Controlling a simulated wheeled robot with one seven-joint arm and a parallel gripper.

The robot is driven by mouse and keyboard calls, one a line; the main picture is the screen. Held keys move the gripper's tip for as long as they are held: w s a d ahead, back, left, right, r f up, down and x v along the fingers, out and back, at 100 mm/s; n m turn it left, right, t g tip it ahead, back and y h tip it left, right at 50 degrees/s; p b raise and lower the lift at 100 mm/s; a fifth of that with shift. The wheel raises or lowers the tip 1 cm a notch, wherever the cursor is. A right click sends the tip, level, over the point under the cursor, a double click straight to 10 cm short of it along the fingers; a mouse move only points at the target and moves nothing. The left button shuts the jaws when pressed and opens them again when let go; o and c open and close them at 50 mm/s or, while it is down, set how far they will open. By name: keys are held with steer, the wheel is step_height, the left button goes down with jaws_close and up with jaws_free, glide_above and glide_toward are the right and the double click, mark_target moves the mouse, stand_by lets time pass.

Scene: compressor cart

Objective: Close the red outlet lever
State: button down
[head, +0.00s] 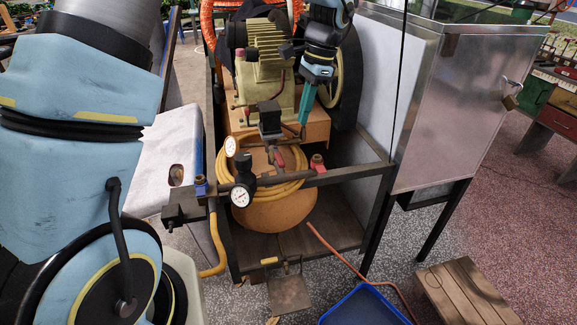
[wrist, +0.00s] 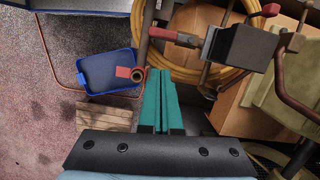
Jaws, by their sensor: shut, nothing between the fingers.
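A red lever (head: 317,160) sits at the right end of the dark pipe at the front of the compressor cart. In the wrist view this lever (wrist: 123,72) points left from a round brass fitting. Another red handle (head: 280,158) lies near the middle of the pipe, and shows in the wrist view (wrist: 163,34). No label shows which is the outlet lever. My gripper (head: 303,122) points down above and behind the pipe, its teal fingers shut and empty. In the wrist view the fingertips (wrist: 160,72) appear just right of the brass fitting; contact cannot be told.
Two gauges (head: 240,196) and a coiled yellow hose (head: 290,188) crowd the pipe. A black box (wrist: 240,48) stands close to my gripper. A metal cabinet (head: 470,105) stands at the right. A blue tray (head: 365,308) and wooden pallet (head: 465,292) lie on the floor in front.

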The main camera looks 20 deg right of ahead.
mark_target(280, 160)
steer(key=a+f+m+p, duration=0.1)
steer(key=a+f+p, duration=0.2)
steer(key=f, duration=0.7)
steer(key=shift+s+a+f, duration=0.15)
steer(key=shift+a+f, duration=0.1)
steer(key=shift+f, duration=0.1)
